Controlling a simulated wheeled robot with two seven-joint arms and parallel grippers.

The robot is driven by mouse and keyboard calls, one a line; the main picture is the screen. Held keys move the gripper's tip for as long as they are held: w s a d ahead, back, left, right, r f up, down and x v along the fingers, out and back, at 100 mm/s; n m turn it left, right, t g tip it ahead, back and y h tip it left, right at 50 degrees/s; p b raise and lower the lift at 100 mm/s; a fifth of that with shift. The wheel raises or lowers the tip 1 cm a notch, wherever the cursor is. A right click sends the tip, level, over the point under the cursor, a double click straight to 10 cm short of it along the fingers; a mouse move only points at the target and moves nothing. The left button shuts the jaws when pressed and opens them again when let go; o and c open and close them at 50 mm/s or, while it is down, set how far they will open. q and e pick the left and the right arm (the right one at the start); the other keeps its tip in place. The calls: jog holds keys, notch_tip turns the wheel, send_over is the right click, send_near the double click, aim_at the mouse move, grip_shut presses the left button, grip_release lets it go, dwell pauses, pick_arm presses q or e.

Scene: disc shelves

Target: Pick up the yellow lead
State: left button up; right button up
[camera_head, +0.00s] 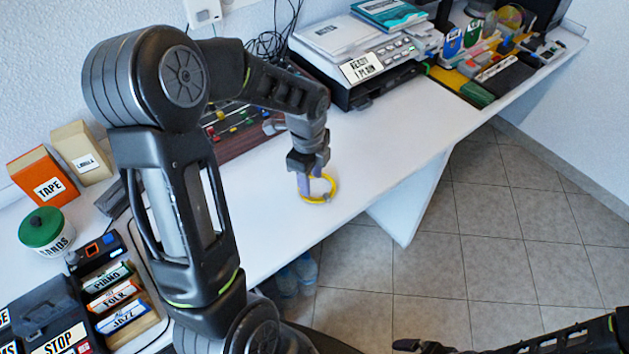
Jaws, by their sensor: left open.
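The yellow lead (333,190) is a small coiled loop lying on the white desk, near its front edge. My left gripper (305,188) points down at the left side of the loop, with its fingers in front of part of it. The fingers are open, and I cannot tell whether they touch the lead. Part of my right arm shows at the lower right edge, but its gripper fingers cannot be made out clearly.
A mixer-like panel (235,130) with coloured knobs lies behind my left arm. A printer-like machine (350,60) stands at the back. An orange box (42,175), a green-lidded tub (45,230) and labelled disc racks (118,300) are on the left. The desk right of the lead is clear.

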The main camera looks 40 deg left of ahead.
aim_at(312, 179)
pick_arm(q)
jog(key=shift+f, duration=0.45)
notch_tip(312, 179, down, 5)
jog(key=shift+w+a+f+p, duration=0.1)
jog(key=shift+p, duration=0.2)
jog(key=shift+c, duration=0.4)
grip_shut()
dwell(0.4)
